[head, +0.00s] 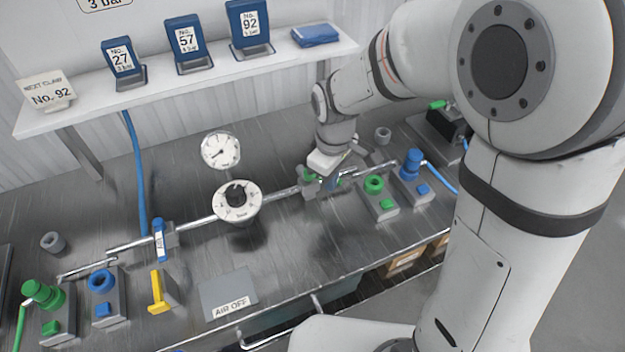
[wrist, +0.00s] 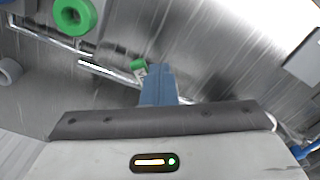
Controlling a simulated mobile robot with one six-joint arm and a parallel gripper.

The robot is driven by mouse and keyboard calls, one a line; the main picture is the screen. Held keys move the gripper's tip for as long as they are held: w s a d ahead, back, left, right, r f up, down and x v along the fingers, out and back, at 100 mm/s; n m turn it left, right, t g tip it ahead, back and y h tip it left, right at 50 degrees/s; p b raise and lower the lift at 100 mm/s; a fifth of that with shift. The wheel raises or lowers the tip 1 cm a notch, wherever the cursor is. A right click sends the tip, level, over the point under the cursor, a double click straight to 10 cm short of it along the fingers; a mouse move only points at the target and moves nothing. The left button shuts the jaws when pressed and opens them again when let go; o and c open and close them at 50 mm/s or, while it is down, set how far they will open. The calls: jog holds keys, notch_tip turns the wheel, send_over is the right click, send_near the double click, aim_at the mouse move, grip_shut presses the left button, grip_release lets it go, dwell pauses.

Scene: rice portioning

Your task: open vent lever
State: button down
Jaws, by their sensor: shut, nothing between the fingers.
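My gripper (head: 331,183) is low over the pipe, right of the round dial. The label is too small to read, so I cannot be sure this is the vent lever. Whether the fingers touch it is unclear. A blue labelled lever (head: 159,241) lies across the pipe at the left.
A white gauge (head: 221,150) stands behind the regulator dial (head: 236,201). Right of my gripper are a green ring fitting (head: 374,184) and a blue plug (head: 412,162). A yellow handle (head: 157,292) and an "AIR OFF" plate (head: 226,293) are at the front. Numbered stands line the shelf (head: 190,84).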

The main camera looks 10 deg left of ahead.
jog(key=shift+w+d, duration=0.1)
jog(key=shift+w, duration=0.1)
jog(key=shift+w+d, duration=0.2)
jog(key=shift+w, duration=0.3)
jog(key=shift+w+d, duration=0.15)
jog(key=shift+w, duration=0.3)
notch_tip(320, 180, up, 7)
jog(key=w+p, duration=0.1)
jog(key=p, duration=0.4)
jog(key=shift+d, duration=0.3)
dwell(0.6)
